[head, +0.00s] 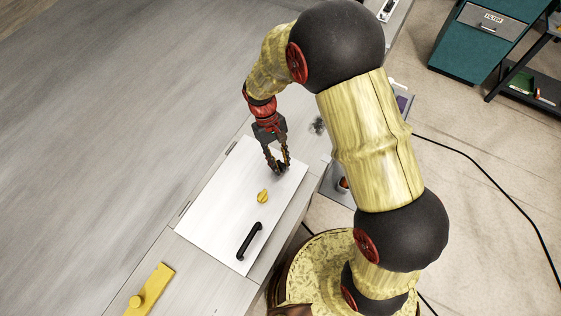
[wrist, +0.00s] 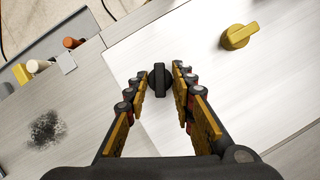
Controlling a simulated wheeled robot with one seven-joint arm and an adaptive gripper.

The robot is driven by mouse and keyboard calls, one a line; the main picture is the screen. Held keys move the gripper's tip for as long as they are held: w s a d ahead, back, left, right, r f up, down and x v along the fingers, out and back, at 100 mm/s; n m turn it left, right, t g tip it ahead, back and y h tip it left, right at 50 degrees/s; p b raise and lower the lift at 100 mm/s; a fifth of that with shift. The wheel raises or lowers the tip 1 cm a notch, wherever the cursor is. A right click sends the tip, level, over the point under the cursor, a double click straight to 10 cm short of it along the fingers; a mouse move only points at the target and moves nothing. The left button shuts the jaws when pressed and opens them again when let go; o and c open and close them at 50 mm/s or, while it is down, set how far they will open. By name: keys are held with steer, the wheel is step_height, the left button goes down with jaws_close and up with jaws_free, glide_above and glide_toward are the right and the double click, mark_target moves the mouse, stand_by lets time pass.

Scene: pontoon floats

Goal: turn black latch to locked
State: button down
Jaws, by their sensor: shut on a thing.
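The black latch (wrist: 160,80) is a small dark knob with a raised bar, on the white panel (wrist: 125,50). In the wrist view its bar runs roughly up and down, between the fingertips. My gripper (wrist: 161,77) is shut on the black latch, one yellow-and-black finger on each side. In the head view my gripper (head: 279,166) points down at the upper part of the white panel (head: 225,205), and the fingers largely hide the latch. I cannot read any locked mark near it.
A yellow knob (head: 263,196) also shows in the wrist view (wrist: 238,37). A black bar handle (head: 249,241) is lower on the panel. A yellow piece (head: 150,290) lies at lower left. A grey tray (wrist: 45,50) with small items is beside the panel.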

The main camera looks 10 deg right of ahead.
steer(key=n+t+h, duration=0.1)
steer(key=n, duration=0.4)
steer(key=shift+a, duration=0.15)
steer(key=shift+n+t+h, duration=0.3)
stand_by(0.3)
steer(key=c, duration=1.5)
jaws_free()
steer(key=v, duration=1.2)
